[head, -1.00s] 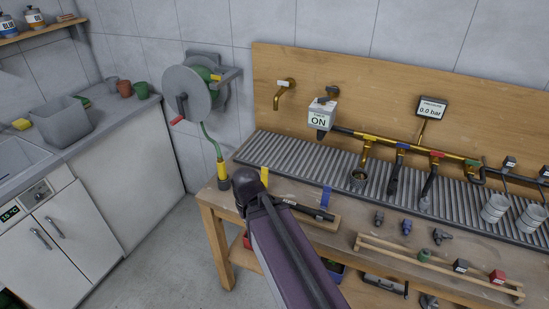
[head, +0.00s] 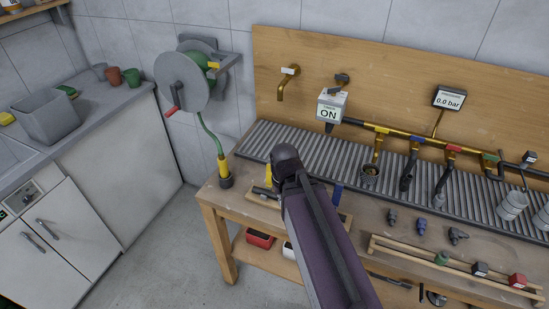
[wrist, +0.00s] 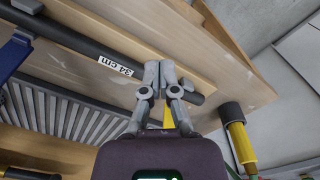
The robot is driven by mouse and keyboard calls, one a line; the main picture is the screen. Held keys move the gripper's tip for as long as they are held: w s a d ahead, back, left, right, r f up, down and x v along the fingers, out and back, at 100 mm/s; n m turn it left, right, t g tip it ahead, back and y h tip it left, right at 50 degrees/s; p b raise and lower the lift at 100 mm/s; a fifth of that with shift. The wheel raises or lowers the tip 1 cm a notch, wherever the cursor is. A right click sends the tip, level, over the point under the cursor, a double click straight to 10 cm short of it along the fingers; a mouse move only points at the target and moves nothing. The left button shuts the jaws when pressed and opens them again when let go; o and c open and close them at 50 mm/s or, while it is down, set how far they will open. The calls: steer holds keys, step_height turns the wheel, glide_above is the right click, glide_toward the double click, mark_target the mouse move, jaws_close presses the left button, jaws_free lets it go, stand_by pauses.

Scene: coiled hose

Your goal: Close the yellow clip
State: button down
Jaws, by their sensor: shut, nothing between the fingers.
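The yellow clip (head: 268,172) shows as a small upright yellow piece at the left end of the bench, just left of my arm. In the wrist view the yellow clip (wrist: 168,117) is partly hidden behind my gripper (wrist: 160,72). My gripper is shut and empty, its fingertips in front of the black hose piece (wrist: 90,46) labelled 34 cm. I cannot tell whether they touch it. The hose piece lies along a wooden board; its end (head: 263,191) shows in the head view. My arm hides the gripper in the head view.
A blue clip (head: 337,194) stands right of my arm. A hose reel (head: 185,82) hangs on the wall, its green hose running down to a yellow-and-black fitting (head: 223,172) at the bench corner. A slatted grate (head: 290,145) and valve manifold lie behind; a rack (head: 455,262) is to the right.

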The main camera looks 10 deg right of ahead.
steer(key=shift+d, duration=0.2)
steer(key=w+d+r+m+g+p, duration=0.1)
steer(key=w+r+m+p, duration=0.1)
steer(key=w, duration=0.5)
steer(key=w+d+r+m+g+y+p, duration=0.1)
steer(key=w+d+r+m+p, duration=0.1)
steer(key=w+r+p, duration=0.3)
steer(key=w+d+r+m+g+y+p, duration=0.1)
steer(key=w+d+r+m+p, duration=0.1)
steer(key=w, duration=0.8)
step_height(320, 180, up, 2)
steer(key=shift+r+m+p, duration=0.25)
steer(key=shift+m+p, duration=0.45)
steer(key=shift+a+f, duration=0.1)
steer(key=shift+f, duration=0.05)
steer(key=b, duration=0.9)
glide_toward(270, 175)
steer(key=shift+f, duration=2.4)
